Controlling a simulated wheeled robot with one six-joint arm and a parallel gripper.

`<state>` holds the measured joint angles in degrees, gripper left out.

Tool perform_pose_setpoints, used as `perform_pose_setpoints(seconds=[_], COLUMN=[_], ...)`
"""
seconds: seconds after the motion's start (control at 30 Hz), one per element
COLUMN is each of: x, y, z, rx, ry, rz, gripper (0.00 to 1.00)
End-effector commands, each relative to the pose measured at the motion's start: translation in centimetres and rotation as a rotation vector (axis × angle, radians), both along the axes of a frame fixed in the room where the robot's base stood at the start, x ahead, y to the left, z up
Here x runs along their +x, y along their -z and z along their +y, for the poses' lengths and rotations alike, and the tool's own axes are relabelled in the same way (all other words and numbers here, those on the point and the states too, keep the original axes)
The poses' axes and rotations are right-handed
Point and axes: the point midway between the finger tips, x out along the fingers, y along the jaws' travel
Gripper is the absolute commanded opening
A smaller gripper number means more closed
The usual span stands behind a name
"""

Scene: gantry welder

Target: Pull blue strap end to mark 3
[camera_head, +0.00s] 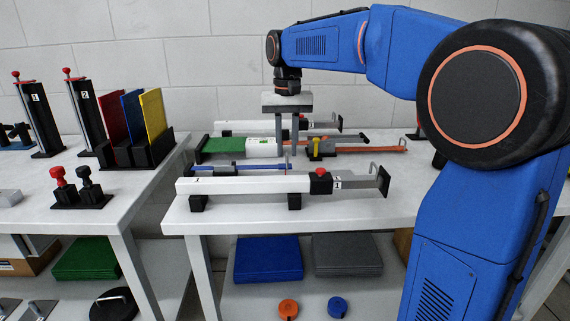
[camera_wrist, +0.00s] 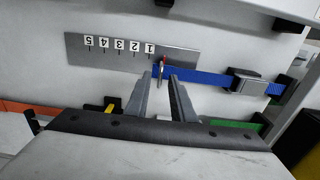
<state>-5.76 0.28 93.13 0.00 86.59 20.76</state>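The blue strap (camera_wrist: 203,76) runs flat from a metal buckle (camera_wrist: 249,82) to its end near mark 1 in the wrist view. A small upright metal loop (camera_wrist: 162,67) with a red part stands at the strap end. The grey mark plate (camera_wrist: 178,57) carries labels 5 to 1 from left to right; mark 3 (camera_wrist: 120,45) is left of the strap end. My gripper (camera_wrist: 166,78) points down at the loop, its fingers apart with a gap between the tips. Contact with the loop is unclear. The blue strap (camera_head: 232,168) also shows in the head view, behind a white beam.
The white beam (camera_head: 240,185) with a red knob (camera_head: 320,172) stands in front of the strap. A green strap (camera_head: 222,145) and an orange strap (camera_head: 387,146) lie behind it, with a yellow clamp lever (camera_head: 316,146). The left table holds upright coloured panels (camera_head: 152,112).

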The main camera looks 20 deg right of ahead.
Motion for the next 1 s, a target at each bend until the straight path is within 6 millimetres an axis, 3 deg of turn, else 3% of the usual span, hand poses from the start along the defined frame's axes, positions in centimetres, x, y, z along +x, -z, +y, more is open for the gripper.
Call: perform_pose_setpoints(seconds=[0.03,0.1,0.37,1.0], x=[0.0,0.0,-0.1,-0.9], y=[0.0,0.0,0.0,-0.1], z=[0.0,0.0,-0.3,-3.3], rx=[0.0,0.0,0.0,-0.001], ry=[0.0,0.0,0.001,0.001], rz=[0.0,0.0,0.0,-0.002], gripper=[0.09,0.0,0.0,0.0])
